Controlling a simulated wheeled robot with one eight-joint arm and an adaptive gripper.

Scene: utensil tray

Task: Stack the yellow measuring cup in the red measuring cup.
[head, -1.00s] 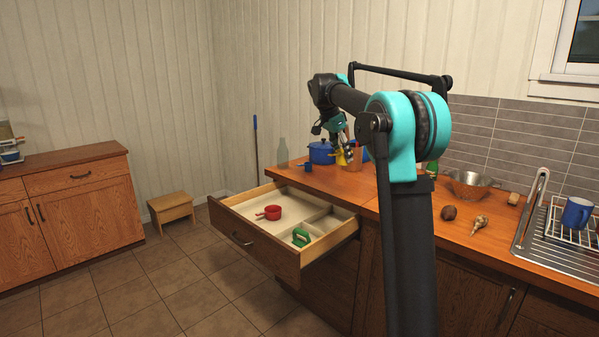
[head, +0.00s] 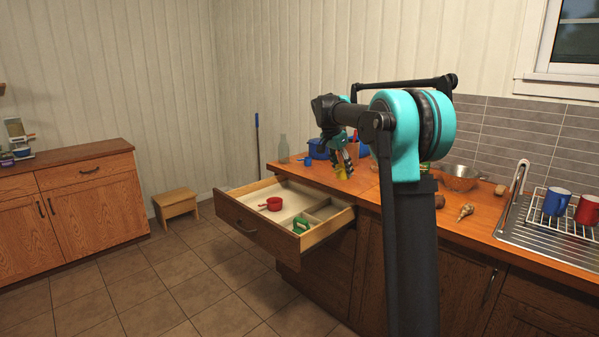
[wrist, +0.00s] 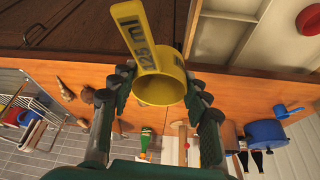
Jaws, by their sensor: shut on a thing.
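The yellow measuring cup (wrist: 160,88) is held between the fingers of my gripper (wrist: 161,98) in the wrist view, its handle marked 125 ml pointing up in the picture. In the head view the yellow cup (head: 343,170) hangs under my gripper (head: 337,153), over the counter near the open drawer. The red measuring cup (head: 273,204) lies in the open drawer's large compartment, its handle to the left. Part of it shows at the wrist view's top right corner (wrist: 310,19). The two cups are well apart.
The drawer (head: 262,240) juts out below the counter (head: 310,175). A green-handled thing (head: 302,226) lies in its front right compartment. A blue pot (head: 318,149), a small blue cup (head: 308,161) and a glass bottle (head: 283,148) stand behind. The red cup has free room around it.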

